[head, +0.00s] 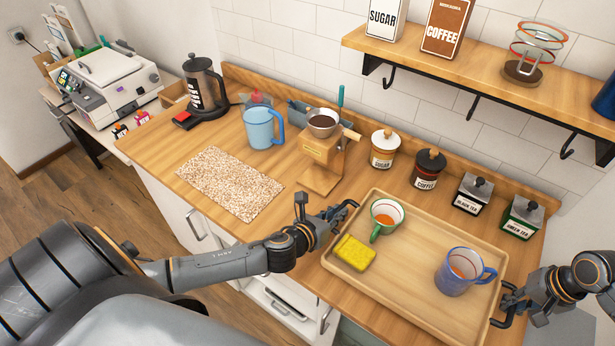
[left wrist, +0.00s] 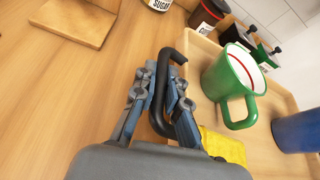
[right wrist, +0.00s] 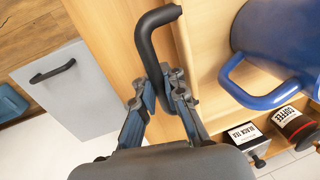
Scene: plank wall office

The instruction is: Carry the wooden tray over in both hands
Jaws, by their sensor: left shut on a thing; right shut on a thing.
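The wooden tray (head: 408,268) sits on the wooden counter, with a black handle at each short end. On it are a green-and-white mug (head: 386,217) with orange-brown drink, a yellow sponge (head: 354,252) and a blue mug (head: 460,272). My left gripper (head: 338,218) is shut on the tray's left handle (left wrist: 162,95); the green mug also shows there (left wrist: 228,80). My right gripper (head: 510,300) is shut on the right handle (right wrist: 150,40); the blue mug (right wrist: 270,45) is close by. Whether the tray is lifted off the counter I cannot tell.
Behind the tray stand sugar (head: 384,149), coffee (head: 428,168), black tea (head: 472,193) and green tea (head: 521,217) containers. A wooden stand with a dripper (head: 321,150) is left of it. A speckled mat (head: 230,182), blue pitcher (head: 260,127) and French press (head: 203,85) lie further left.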

